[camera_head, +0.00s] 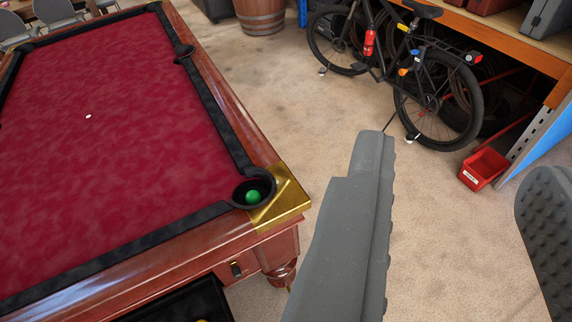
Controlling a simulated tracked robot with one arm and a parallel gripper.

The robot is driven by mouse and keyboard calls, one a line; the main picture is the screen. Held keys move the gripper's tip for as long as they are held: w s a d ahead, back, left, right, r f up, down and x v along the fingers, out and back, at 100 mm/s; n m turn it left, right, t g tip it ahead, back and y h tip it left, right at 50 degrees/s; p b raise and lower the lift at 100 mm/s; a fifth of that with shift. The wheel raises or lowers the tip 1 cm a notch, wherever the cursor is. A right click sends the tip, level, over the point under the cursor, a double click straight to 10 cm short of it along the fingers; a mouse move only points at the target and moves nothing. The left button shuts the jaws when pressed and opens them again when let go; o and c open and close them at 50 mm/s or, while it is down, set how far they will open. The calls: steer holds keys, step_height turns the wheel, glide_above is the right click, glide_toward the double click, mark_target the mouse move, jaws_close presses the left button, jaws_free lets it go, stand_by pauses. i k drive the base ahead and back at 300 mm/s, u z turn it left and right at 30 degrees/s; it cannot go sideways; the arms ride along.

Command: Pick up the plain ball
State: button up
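A plain-looking green ball (253,196) sits in the near right corner pocket (240,203) of a pool table (110,120) with red cloth. No mark shows on the ball, and the pocket rim surrounds it. A tiny white spot (88,116) shows on the cloth; it is too small to tell what it is. My gripper (458,155) is open and empty, its two grey fingers wide apart over the floor. It is to the right of the pocket and apart from the ball.
A brass corner plate (283,199) edges the pocket. A dark recess (185,303) is under the near rail, with a small yellowish thing at its bottom edge. A bicycle (400,70), a red bin (483,168) and an orange-edged bench (500,38) stand behind. Floor between is clear.

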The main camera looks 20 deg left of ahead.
mark_target(253, 197)
steer(key=u, duration=0.1)
steer(key=i, duration=0.9)
steer(key=u, duration=0.35)
